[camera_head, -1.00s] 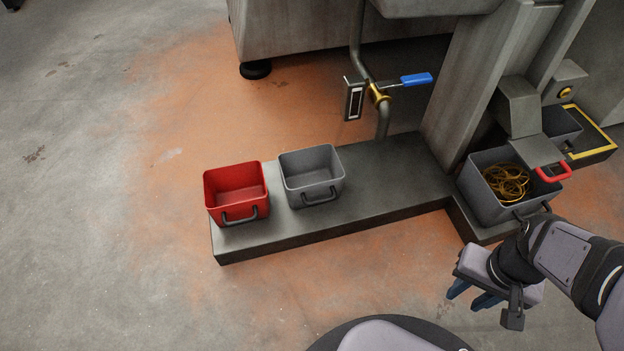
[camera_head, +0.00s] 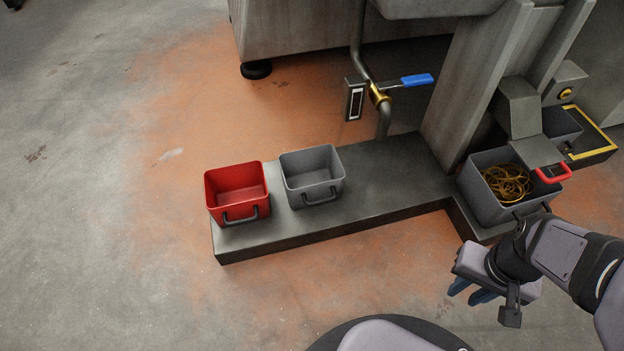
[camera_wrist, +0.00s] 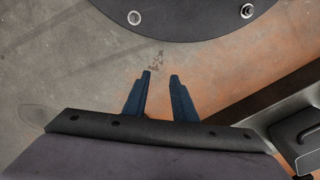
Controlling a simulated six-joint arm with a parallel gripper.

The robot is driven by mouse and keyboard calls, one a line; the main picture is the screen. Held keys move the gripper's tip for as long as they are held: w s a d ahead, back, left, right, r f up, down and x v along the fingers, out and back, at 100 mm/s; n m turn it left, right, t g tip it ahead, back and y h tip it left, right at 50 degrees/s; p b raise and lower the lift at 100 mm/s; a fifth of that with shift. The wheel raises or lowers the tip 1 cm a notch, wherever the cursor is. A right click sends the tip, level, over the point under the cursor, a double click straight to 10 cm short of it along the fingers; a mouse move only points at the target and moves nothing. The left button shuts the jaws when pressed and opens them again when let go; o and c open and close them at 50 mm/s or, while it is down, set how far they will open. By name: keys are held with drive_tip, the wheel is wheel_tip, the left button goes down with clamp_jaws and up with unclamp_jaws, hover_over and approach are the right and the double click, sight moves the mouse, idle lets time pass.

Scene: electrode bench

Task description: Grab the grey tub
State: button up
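An empty grey tub (camera_head: 312,185) with a dark front handle stands upright on the low grey plinth (camera_head: 385,185), just right of a red tub (camera_head: 237,193). A second grey tub (camera_head: 490,200), holding a tangle of brown-gold loops (camera_head: 507,183), stands at the right under a grey chute. My gripper (camera_head: 472,292) is over the floor at the lower right, in front of the second grey tub and well away from the empty one. In the wrist view its two blue fingers (camera_wrist: 160,74) are apart with only floor between them. Part of a grey tub (camera_wrist: 300,138) shows at that view's right edge.
A pipe with a blue lever valve (camera_head: 416,80) rises behind the plinth. A grey column (camera_head: 465,85) stands between the plinth and the chute. The floor in front of the plinth is clear.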

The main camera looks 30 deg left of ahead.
drive_tip(key=w+a+n+t+p, duration=0.35)
drive_tip(key=w+a+p, duration=0.3)
drive_tip(key=w, duration=0.35)
drive_tip(key=n+t+y+p, duration=0.6)
drive_tip(key=y+p, duration=0.4)
drive_tip(key=p, duration=0.3)
approach(340, 163)
drive_tip(key=shift+m, duration=0.25)
drive_tip(key=shift+r+b+x, duration=0.15)
drive_tip(key=shift+b+x, duration=0.9)
drive_tip(key=shift+x, duration=0.3)
drive_tip(key=shift+r+b+x, duration=0.1)
drive_tip(key=shift+b+x, duration=0.9)
drive_tip(key=shift+x, duration=0.4)
drive_tip(key=b+x, duration=0.3)
drive_tip(key=x, duration=0.1)
drive_tip(key=shift+w+a+f+b, duration=0.1)
drive_tip(key=shift+f+b, duration=0.25)
drive_tip(key=shift+f, duration=0.05)
drive_tip(key=shift+w+a, duration=0.25)
